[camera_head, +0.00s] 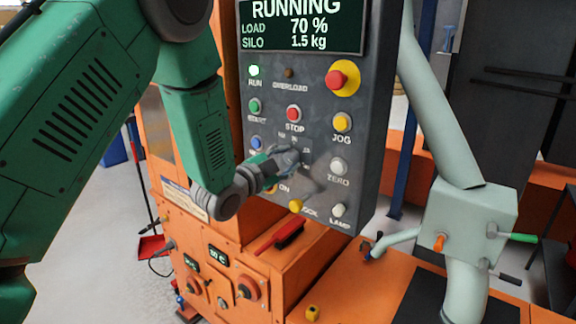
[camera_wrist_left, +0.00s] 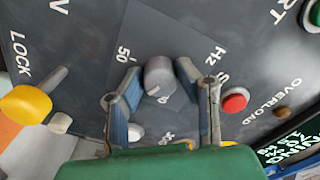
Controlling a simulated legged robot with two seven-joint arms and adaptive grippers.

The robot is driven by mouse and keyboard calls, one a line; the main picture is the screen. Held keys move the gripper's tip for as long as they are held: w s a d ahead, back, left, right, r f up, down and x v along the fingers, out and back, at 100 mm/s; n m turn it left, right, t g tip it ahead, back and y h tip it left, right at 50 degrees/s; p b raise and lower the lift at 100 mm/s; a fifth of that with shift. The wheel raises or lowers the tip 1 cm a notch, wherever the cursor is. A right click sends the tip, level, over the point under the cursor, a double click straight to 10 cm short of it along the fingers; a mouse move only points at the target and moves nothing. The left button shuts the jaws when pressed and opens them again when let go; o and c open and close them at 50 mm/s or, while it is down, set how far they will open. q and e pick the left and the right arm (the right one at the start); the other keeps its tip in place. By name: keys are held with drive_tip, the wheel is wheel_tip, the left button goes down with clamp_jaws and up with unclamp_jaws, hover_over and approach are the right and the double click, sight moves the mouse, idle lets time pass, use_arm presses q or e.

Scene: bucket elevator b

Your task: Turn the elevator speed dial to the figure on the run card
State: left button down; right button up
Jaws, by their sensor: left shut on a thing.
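The speed dial is a grey round knob (camera_wrist_left: 158,75) on the dark control panel (camera_head: 318,165). In the left wrist view the scale marks "50" and "Hz" show around it. My left gripper (camera_head: 283,158) is at the panel below the red STOP button, hiding most of the dial in the head view. In the left wrist view its two blue-grey fingers (camera_wrist_left: 157,82) stand on either side of the knob, shut on it. The dial's exact pointer reading is not clear. I cannot make out a run card. My right gripper is out of view.
The panel screen (camera_head: 302,27) reads RUNNING, load 70 %, silo 1.5 kg. A red emergency button (camera_head: 342,79), yellow JOG (camera_head: 342,122) and grey ZERO (camera_head: 338,167) sit close by. A red-handled brush (camera_head: 283,233) lies below the panel.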

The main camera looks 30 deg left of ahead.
use_arm(q)
drive_tip(key=shift+f+m, duration=0.25)
drive_tip(key=shift+m, duration=0.35)
drive_tip(key=shift+s+b, duration=0.1)
drive_tip(key=shift+b, duration=0.2)
drive_tip(key=c, duration=1.2)
unclamp_jaws()
drive_tip(key=shift+r, duration=0.1)
drive_tip(key=shift+s, duration=0.35)
drive_tip(key=s, duration=0.7)
drive_tip(key=s+a, duration=0.1)
drive_tip(key=s, duration=0.3)
